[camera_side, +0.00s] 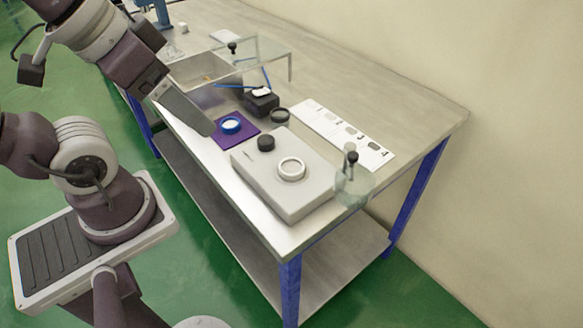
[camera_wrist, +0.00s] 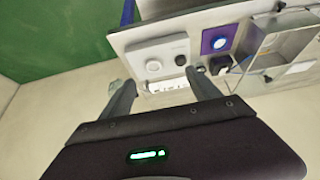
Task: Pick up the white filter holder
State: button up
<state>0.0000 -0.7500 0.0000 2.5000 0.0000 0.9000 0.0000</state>
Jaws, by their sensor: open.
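A round white ring-shaped piece, which looks like the white filter holder (camera_side: 291,168), sits on top of a pale grey box (camera_side: 258,187). It also shows in the wrist view (camera_wrist: 153,66), on the grey box (camera_wrist: 146,50). A black round knob (camera_side: 266,142) is beside it on the same box. My gripper (camera_wrist: 163,92) is open and empty, with its two fingers spread wide in the wrist view. In the side view its finger end (camera_side: 204,127) is above the table's near edge, left of the grey box and close to the purple mat. It is apart from the white ring.
A purple mat (camera_side: 245,140) bears a blue ring with a white centre (camera_side: 231,124). A black device (camera_side: 262,102), a dark ring (camera_side: 280,115) and a numbered white strip (camera_side: 372,154) stand behind. A glass vessel (camera_side: 354,187) is right of the box. A clear cover (camera_side: 265,52) stands farther back.

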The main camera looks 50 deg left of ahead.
jog(key=w+n+g, duration=0.2)
jog(key=w+n, duration=0.3)
jog(key=n, duration=0.1)
jog(key=n+g, duration=0.4)
jog(key=n, duration=1.2)
send_near(292, 168)
jog(key=shift+w+f, duration=0.1)
jog(key=shift+n, duration=0.5)
jog(key=f, duration=0.7)
jog(key=shift+s+f, duration=0.25)
jog(key=shift+s, duration=0.05)
jog(key=shift+c, duration=0.3)
jog(key=c, duration=1.3)
